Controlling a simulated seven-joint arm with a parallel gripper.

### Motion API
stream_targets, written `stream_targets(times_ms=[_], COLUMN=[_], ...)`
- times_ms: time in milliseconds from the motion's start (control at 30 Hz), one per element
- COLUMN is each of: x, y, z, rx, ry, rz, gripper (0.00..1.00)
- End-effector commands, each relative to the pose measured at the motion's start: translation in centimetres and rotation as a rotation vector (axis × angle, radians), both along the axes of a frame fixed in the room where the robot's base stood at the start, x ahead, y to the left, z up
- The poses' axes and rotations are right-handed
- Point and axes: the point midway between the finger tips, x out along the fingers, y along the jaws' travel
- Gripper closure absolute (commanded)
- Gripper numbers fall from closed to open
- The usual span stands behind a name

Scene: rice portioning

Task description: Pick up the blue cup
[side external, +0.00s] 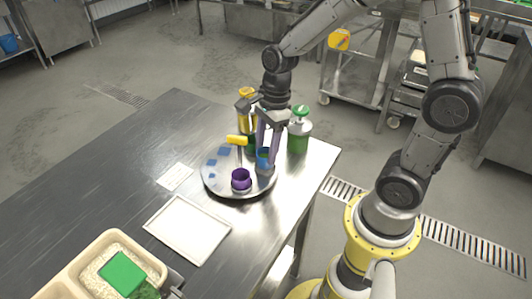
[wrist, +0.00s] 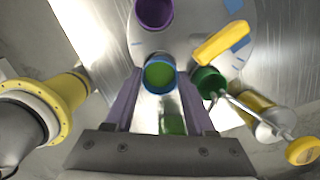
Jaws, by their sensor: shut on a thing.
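The blue cup (side external: 263,155) stands at the right part of a round metal tray (side external: 213,187). In the wrist view the blue cup (wrist: 159,77) sits between the tips of my two purple fingers, its open top facing the camera and its inside greenish. My gripper (side external: 266,148) points down over the tray and is shut on the cup. It also shows in the wrist view (wrist: 160,88). I cannot tell whether the cup's base touches the tray.
A purple cup (side external: 241,179) and a yellow-handled tool (side external: 238,140) are on the tray close to the blue cup. A white tray (side external: 188,229) and food container (side external: 90,262) lie in front.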

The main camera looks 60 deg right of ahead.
Motion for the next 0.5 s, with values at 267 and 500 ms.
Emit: stream_targets(times_ms=[267, 500], x=[-3.5, -8.8], y=[-0.1, -0.2], z=[5.5, 8.9], rx=[-0.001, -0.001], ry=[-0.010, -0.007], rz=[-0.002, -0.004], gripper=[1.00, 1.00])
